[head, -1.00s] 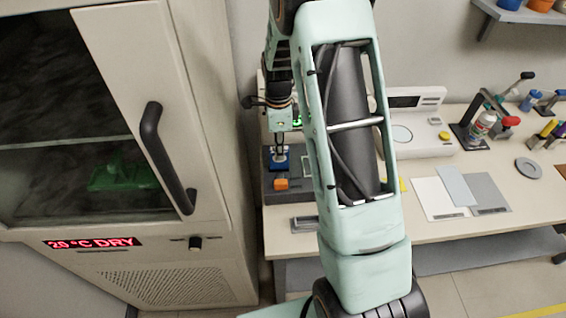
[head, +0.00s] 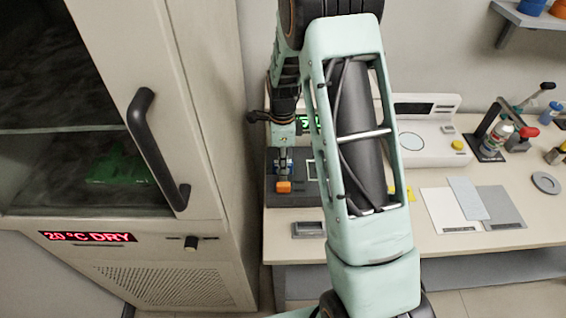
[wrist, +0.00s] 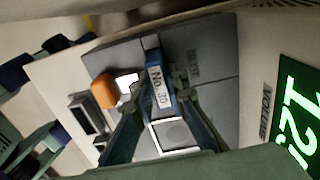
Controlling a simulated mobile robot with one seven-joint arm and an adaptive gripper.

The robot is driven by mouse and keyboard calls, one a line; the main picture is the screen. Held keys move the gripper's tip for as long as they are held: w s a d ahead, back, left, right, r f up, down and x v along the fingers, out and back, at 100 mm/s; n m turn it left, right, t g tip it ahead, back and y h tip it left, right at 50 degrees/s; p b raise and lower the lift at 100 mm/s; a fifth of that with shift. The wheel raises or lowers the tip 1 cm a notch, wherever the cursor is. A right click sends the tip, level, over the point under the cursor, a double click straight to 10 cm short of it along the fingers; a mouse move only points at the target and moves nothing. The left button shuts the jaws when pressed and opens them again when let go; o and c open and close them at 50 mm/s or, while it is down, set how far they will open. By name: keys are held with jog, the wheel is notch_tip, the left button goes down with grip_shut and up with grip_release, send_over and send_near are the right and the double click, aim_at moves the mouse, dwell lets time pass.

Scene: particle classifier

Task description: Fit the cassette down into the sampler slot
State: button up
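The cassette (wrist: 158,88) is a narrow blue piece with a white label reading "No. 20". In the wrist view it sits between the fingertips of my gripper (wrist: 160,92), which look closed on its two sides. In the head view my gripper (head: 283,162) points down over the grey sampler (head: 310,198), with a bit of the blue cassette (head: 281,172) behind the orange block (head: 284,187). The cassette's lower end and the slot are hidden, so I cannot tell how deep it sits. The sampler's grey top (wrist: 205,50) also shows in the wrist view.
A green-lit display (wrist: 300,115) stands beside the sampler. A drying cabinet (head: 190,130) with a black handle stands close on the left.

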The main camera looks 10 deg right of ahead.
jog(key=shift+o, duration=0.5)
jog(key=shift+r+p, duration=0.3)
notch_tip(320, 180, up, 12)
jog(key=b, duration=0.1)
jog(key=shift+f, duration=0.1)
